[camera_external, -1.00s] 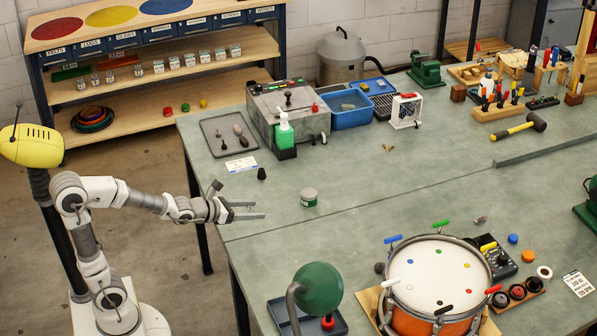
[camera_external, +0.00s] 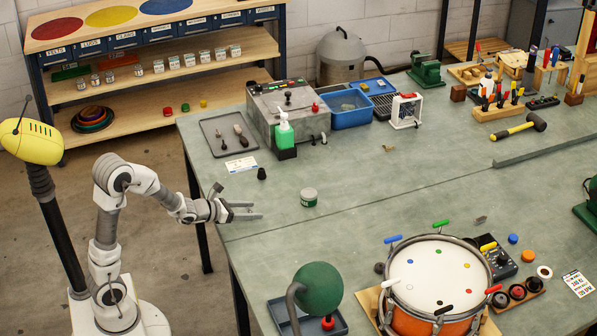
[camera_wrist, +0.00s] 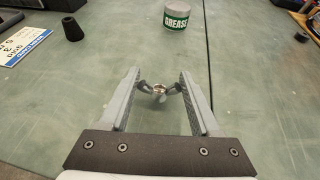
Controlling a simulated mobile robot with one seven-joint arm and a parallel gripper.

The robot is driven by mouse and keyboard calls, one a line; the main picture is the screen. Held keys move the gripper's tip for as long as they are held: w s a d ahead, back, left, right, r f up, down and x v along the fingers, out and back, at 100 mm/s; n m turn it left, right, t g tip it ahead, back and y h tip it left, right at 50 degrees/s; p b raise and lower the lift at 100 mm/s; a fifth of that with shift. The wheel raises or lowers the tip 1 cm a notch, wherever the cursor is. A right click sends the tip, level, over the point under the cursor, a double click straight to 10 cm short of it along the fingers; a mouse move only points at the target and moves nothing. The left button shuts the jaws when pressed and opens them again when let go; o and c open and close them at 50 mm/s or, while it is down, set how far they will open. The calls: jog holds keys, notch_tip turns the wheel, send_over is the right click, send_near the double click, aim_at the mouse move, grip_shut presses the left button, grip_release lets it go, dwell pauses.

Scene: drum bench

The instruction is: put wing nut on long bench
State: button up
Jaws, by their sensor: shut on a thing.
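A small wing nut (camera_wrist: 159,89) with a silvery hub and dark wings sits between my fingertips in the wrist view. My gripper (camera_wrist: 160,88) is shut on it, with a finger against each wing. In the external view my gripper (camera_external: 257,210) points right over the left part of the grey-green bench (camera_external: 350,180), near the seam. The wing nut is too small to make out there. I cannot tell its exact height above the bench top.
A grease tin (camera_external: 309,197) stands on the bench beyond my fingertips. A green lamp head (camera_external: 318,289) and a drum (camera_external: 437,275) are at the front. The bench right of the tin is largely clear.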

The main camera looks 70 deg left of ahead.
jog(key=shift+f+b, duration=0.45)
jog(key=shift+f, duration=0.15)
jog(key=o, duration=1.3)
jog(key=shift+r, duration=0.1)
jog(key=shift+r+p, duration=0.15)
jog(key=shift+p, duration=0.7)
